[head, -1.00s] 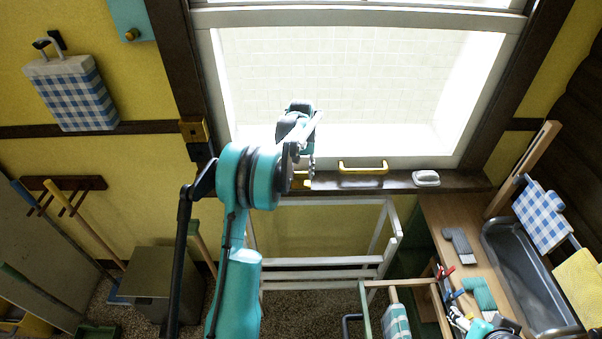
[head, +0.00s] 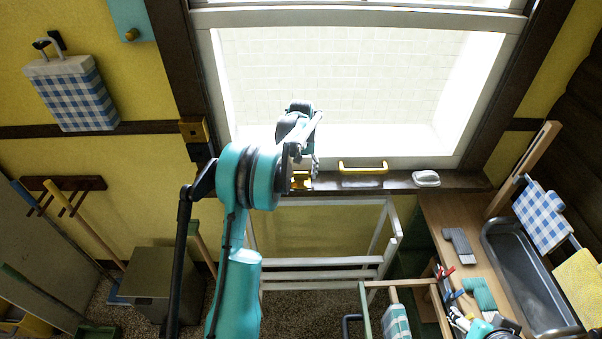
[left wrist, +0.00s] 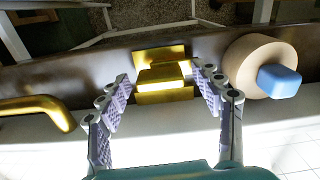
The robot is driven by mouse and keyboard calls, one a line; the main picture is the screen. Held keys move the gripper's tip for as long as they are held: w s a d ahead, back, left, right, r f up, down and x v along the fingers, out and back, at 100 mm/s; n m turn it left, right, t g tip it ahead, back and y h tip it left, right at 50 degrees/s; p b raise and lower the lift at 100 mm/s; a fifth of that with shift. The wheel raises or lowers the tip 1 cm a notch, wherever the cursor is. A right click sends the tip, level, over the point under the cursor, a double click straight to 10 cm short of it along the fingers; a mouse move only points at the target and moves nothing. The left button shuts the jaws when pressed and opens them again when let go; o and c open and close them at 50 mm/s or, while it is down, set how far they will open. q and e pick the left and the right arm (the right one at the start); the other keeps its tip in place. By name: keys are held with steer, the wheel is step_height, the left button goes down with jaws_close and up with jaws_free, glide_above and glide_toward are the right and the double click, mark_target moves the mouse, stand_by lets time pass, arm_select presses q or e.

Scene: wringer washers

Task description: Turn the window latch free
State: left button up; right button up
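The yellow window latch (head: 301,181) sits on the dark sill at the bottom of the window, partly hidden by my left arm in the head view. In the left wrist view the brass-yellow latch (left wrist: 163,78) lies between my left gripper's fingertips. My left gripper (left wrist: 161,76) is open around it; the right finger is close to the latch's end, and a small gap shows at the left finger. Whether either finger touches it, I cannot tell. In the head view my left gripper (head: 306,170) hangs at the sill. My right gripper (head: 462,319) shows only partly at the bottom right.
A yellow handle (head: 363,167) is on the window's lower frame, beside the latch. A tan disc (left wrist: 245,62) with a blue block (left wrist: 279,81) is close to the gripper's other side. A white soap-like piece (head: 426,178) lies on the sill. A white frame (head: 320,267) stands below.

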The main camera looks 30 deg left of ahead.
mark_target(301, 172)
arm_select(q)
step_height(301, 172, up, 12)
stand_by(0.6)
steer(key=s+d+r+m+t+b, duration=0.2)
steer(key=s+d+m+t+b, duration=0.25)
steer(key=s+d, duration=0.95)
steer(key=s+d+f+m+t+b, duration=0.1)
steer(key=s+d+f, duration=0.3)
steer(key=s, duration=0.3)
steer(key=s+d+f+m+t+b, duration=0.1)
steer(key=s+d+f+b, duration=0.1)
steer(key=s+f, duration=0.5)
steer(key=shift+s+d+m+t+b, duration=0.35)
steer(key=shift+s+d, duration=0.2)
steer(key=shift+d, duration=0.3)
